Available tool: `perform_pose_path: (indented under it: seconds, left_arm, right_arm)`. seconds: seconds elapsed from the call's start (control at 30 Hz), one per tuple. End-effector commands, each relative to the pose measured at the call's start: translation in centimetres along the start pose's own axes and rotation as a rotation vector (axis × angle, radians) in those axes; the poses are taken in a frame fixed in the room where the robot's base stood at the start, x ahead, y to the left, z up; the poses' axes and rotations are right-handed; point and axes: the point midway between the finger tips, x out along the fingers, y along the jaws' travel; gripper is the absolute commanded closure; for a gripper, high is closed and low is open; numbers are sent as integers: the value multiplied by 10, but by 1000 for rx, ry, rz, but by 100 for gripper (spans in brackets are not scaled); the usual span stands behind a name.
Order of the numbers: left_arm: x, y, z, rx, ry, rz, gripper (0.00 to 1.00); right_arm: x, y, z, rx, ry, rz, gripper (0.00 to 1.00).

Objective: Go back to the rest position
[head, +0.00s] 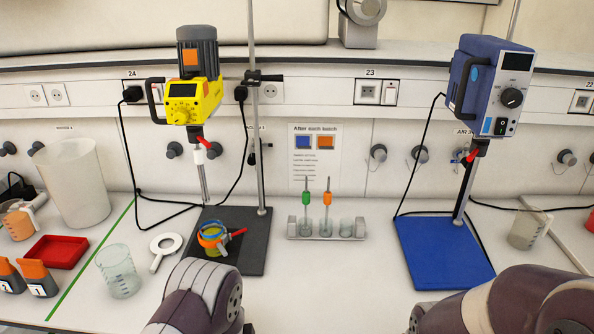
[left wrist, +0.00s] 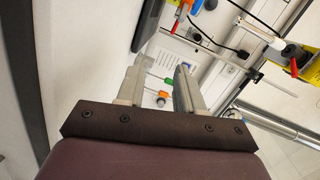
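My left gripper (left wrist: 160,78) shows in the left wrist view with its two fingers apart. Nothing is held between them; the green and orange pieces seen through the gap are in the background. In the head view only purple-grey links of my two arms show at the bottom edge, and both grippers are out of the picture. My right gripper is in neither view.
A yellow stirrer (head: 190,90) stands over a black base plate (head: 252,243) with an orange-ringed cup (head: 212,238). A blue stirrer (head: 492,88) stands over a blue base plate (head: 445,255). A glass beaker (head: 118,272) stands left; a vial rack (head: 300,230) is central.

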Motion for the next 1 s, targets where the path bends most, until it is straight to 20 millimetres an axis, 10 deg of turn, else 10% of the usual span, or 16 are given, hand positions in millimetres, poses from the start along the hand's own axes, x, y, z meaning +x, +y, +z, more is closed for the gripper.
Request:
perform_pose_path:
  seconds: [0.37,0.8,1.0]
  left_arm:
    - [-6,-15,3,-483,-143,410,64]
    - [-198,-59,42,-1071,-939,949,64]
    - [-217,-62,47,-1088,-1024,964,64]
  right_arm:
    - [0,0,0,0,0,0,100]
    - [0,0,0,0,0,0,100]
    - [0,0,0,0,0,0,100]
